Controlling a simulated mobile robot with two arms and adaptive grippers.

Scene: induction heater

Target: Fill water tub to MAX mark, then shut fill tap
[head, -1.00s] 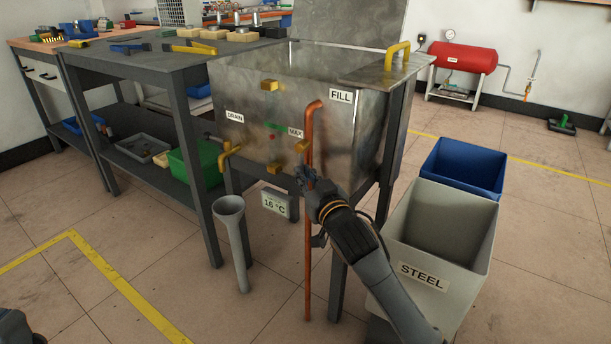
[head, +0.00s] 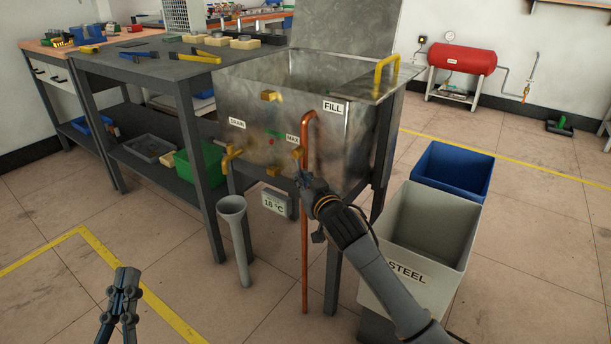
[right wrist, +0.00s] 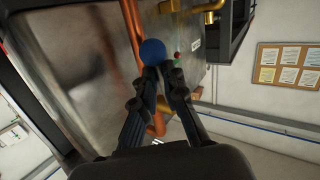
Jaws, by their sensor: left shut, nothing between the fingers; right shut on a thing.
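The metal water tub (head: 350,130) stands in the middle of the head view, with a FILL label (head: 332,106), a DRAIN label (head: 237,123) and a MAX label (head: 292,139) beside a green mark. My right gripper (head: 303,182) is at this pipe, below the MAX label. In the right wrist view its fingertips are shut on a round blue knob (right wrist: 153,50) beside the copper pipe. My left gripper (head: 124,285) is shut and empty over the floor at lower left. The water level is not visible.
A yellow drain tap (head: 230,158) sits above a grey funnel pipe (head: 233,206). A display (head: 275,203) reads 16 °C. A STEEL bin (head: 420,278) and a blue bin (head: 455,170) stand at right. A workbench with tools adjoins the tub at left. Floor at lower left is clear.

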